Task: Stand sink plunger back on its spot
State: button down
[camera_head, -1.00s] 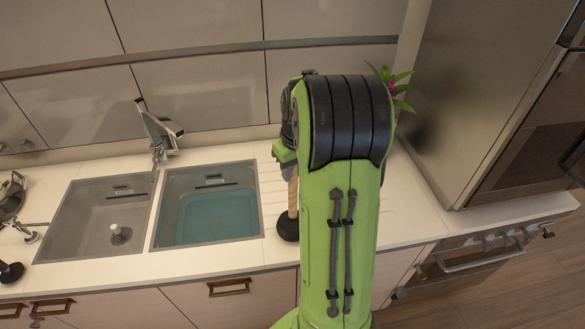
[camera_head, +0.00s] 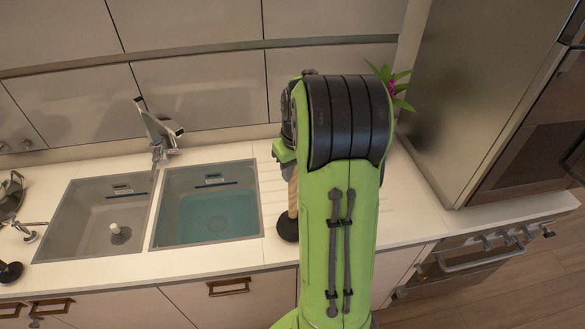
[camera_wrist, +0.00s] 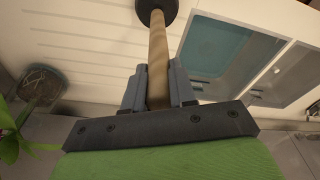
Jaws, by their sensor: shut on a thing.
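The sink plunger has a wooden handle and a black rubber cup (camera_head: 288,227). In the head view it is upright at the right edge of the right basin, with its cup at the counter's surface; I cannot tell whether it touches. My gripper is mostly hidden behind my arm there. In the wrist view my gripper (camera_wrist: 158,88) is shut on the plunger's wooden handle (camera_wrist: 158,55), and the black cup (camera_wrist: 156,10) lies beyond the fingers. The marked spot for the plunger cannot be made out.
The right basin (camera_head: 158,222) holds bluish water; the left basin (camera_head: 62,240) has a white-handled stopper (camera_head: 119,234). A faucet (camera_head: 157,135) stands behind them. A plant (camera_head: 400,88) is behind my arm.

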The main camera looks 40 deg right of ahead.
jog(key=shift+f+b, duration=0.6)
jog(key=shift+f, duration=0.15)
jog(key=c, duration=0.8)
grip_release()
jog(key=shift+c, duration=0.2)
jog(key=r+p, duration=0.4)
jog(key=r, duration=0.1)
jog(key=s+r+p, duration=0.1)
jog(key=r+p, duration=0.1)
jog(key=r, duration=0.1)
jog(key=shift+s+a+r, duration=0.1)
dwell(0.4)
